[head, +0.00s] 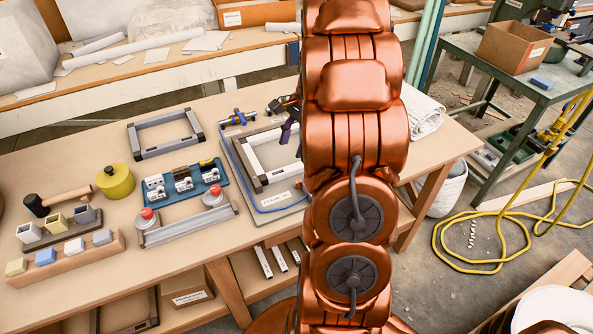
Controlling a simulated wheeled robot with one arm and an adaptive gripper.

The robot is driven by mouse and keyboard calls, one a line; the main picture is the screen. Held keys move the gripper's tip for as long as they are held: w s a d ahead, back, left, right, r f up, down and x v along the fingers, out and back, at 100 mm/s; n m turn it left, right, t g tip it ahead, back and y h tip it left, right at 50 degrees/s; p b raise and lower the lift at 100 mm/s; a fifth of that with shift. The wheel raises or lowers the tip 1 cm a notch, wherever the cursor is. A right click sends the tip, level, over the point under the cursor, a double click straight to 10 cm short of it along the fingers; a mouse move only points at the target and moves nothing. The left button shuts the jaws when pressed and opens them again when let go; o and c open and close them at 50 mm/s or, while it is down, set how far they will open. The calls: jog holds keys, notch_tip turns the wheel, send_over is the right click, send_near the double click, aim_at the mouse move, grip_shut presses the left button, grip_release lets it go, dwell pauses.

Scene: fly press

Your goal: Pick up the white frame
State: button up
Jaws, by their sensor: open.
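The white frame (265,138) has grey end pieces and lies on a grey plate (268,197) with a label at its front edge, right of the table's middle. My copper arm hides its right part. My gripper (288,124) shows only partly at the arm's left edge, as a dark body with a purple finger over the far side of the frame. The rest of it is behind the arm. It is open, and I cannot tell whether it touches the frame.
A grey frame (164,134) lies to the left, near a blue fixture (184,190), a fixture with red knobs (186,224) and a yellow tin (115,182). Folded cloth (422,110) lies right of my arm.

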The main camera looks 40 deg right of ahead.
aim_at(297, 168)
jog(key=d+f+m, duration=0.1)
jog(key=d, duration=0.1)
jog(key=d+f+m, duration=0.1)
jog(key=d, duration=0.2)
jog(key=d+f+m+t, duration=0.1)
jog(key=d+f, duration=0.1)
jog(key=d, duration=0.1)
jog(key=shift+y, duration=0.3)
jog(key=shift+p+x, duration=0.7)
jog(key=shift+x, duration=3.1)
jog(key=shift+w+d, duration=0.1)
grip_shut()
